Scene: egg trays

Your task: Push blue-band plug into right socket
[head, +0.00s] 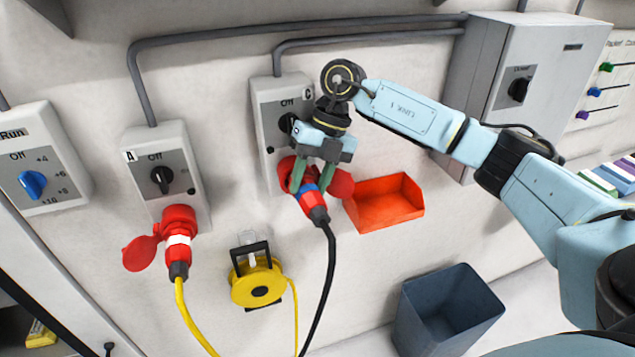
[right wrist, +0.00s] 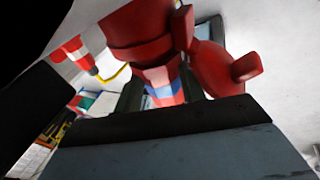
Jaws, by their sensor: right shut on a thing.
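The red plug with the blue band (head: 313,205) is at the mouth of the red right socket (head: 286,170), under the switch box marked C. Its black cable hangs down. My right gripper (head: 311,190) is shut on the plug, one finger on each side. In the right wrist view, the plug's blue band (right wrist: 164,92) shows between the dark fingers (right wrist: 160,98), in line with the red socket (right wrist: 140,32). The socket's open red lid (right wrist: 222,70) hangs beside it. How deep the plug sits is hard to tell. My left gripper is not in view.
A white-band plug (head: 178,245) with a yellow cable sits in the left socket. A yellow cable reel (head: 257,282) hangs between. An orange-red bin (head: 385,203) is on the wall close right of the right socket. A dark blue bin (head: 448,312) stands below.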

